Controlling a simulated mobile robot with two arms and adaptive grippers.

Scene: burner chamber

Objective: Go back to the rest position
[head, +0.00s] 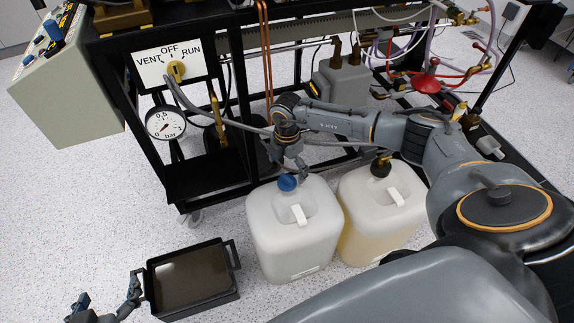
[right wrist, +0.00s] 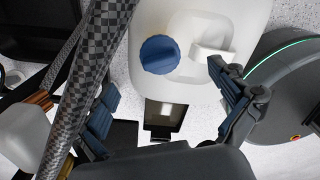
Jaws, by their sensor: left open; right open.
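My left gripper (head: 107,300) is open at the lower left, low by the left side of a black tray (head: 192,312). One finger is close to the tray's left handle; whether they touch I cannot tell. My right gripper (head: 290,166) is open just above the blue cap (head: 287,183) of a white jug (head: 292,245). In the right wrist view, the fingers of my right gripper (right wrist: 168,95) are spread wide, with the blue cap (right wrist: 159,55) and the jug (right wrist: 195,85) beyond them and nothing held.
A second jug (head: 365,235) with yellowish liquid stands right of the first. A black rack with a VENT/OFF/RUN panel (head: 168,66), a pressure gauge (head: 165,123) and hoses stands behind. In the right wrist view a checkered hose (right wrist: 88,85) crosses close to the camera. Floor at left is clear.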

